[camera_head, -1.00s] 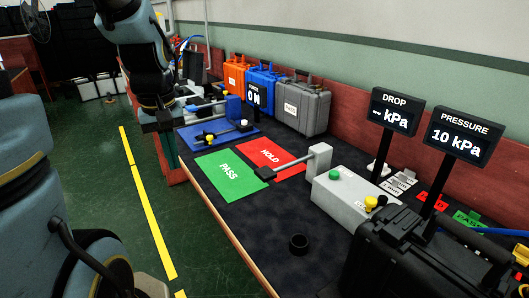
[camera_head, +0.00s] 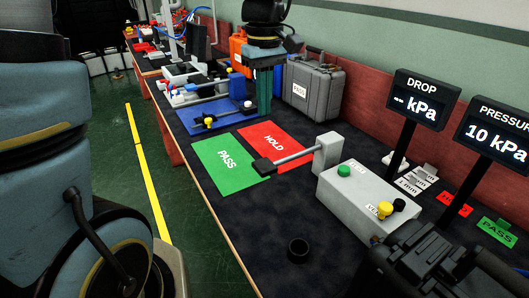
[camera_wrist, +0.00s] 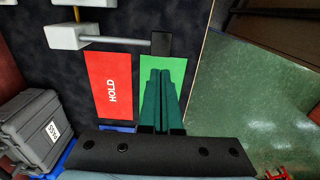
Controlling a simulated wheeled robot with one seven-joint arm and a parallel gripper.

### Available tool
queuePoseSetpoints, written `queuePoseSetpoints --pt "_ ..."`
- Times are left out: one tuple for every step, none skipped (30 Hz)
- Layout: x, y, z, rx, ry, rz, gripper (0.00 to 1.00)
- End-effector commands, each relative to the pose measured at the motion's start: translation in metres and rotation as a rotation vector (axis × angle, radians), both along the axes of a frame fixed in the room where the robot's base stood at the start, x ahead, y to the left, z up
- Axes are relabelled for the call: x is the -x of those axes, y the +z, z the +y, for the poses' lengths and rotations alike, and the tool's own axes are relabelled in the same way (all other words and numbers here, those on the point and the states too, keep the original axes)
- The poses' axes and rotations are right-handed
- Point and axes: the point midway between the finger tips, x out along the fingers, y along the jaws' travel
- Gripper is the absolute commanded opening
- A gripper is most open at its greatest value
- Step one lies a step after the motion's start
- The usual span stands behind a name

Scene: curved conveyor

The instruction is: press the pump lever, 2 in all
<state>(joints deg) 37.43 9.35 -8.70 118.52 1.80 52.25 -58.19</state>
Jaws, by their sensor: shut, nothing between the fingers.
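The pump lever is a grey rod with a black end pad (camera_head: 264,166), reaching left from a light grey block (camera_head: 328,151). In the wrist view the black pad (camera_wrist: 161,45) is just beyond my fingertips. My gripper (camera_head: 264,112) has its green fingers shut and pointing down, empty, behind the HOLD area and apart from the lever in the head view. The fingers also show together in the wrist view (camera_wrist: 160,72). The PRESSURE display (camera_head: 497,134) reads 10 kPa; the DROP display (camera_head: 418,102) shows dashes.
A grey box (camera_head: 367,200) with a green button and a yellow knob stands right of the lever. A grey case (camera_head: 314,92) stands by the back wall. A blue board (camera_head: 213,114) lies left of my gripper.

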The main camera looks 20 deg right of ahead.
Motion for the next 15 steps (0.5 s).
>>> queuePoseSetpoints --pt "0.000 -0.005 0.000 -0.002 0.000 0.002 0.00" --pt "0.000 -0.009 0.000 -0.003 0.000 0.003 0.00" --pt "0.000 -0.015 0.001 -0.003 0.000 0.004 0.00" --pt "0.001 -0.020 0.001 -0.004 -0.001 0.005 0.00" --pt "0.001 -0.025 0.001 -0.004 -0.001 0.004 0.00" --pt "0.001 -0.033 0.001 -0.005 -0.001 0.005 0.00" --pt "0.001 -0.040 0.001 -0.005 -0.001 0.005 0.00" --pt "0.001 -0.046 0.001 -0.004 -0.001 0.005 0.00" --pt "0.001 -0.054 0.001 -0.005 0.000 0.006 0.00" --pt "0.001 -0.061 0.001 -0.005 0.000 0.006 0.00" --pt "0.001 -0.067 0.001 -0.005 0.000 0.006 0.00" --pt "0.001 -0.075 0.001 -0.004 -0.001 0.005 0.00" --pt "0.001 -0.081 0.001 -0.005 -0.002 0.005 0.00" --pt "0.001 -0.087 0.001 -0.004 -0.001 0.005 0.00" --pt "0.001 -0.095 0.001 -0.004 0.000 0.006 0.00"
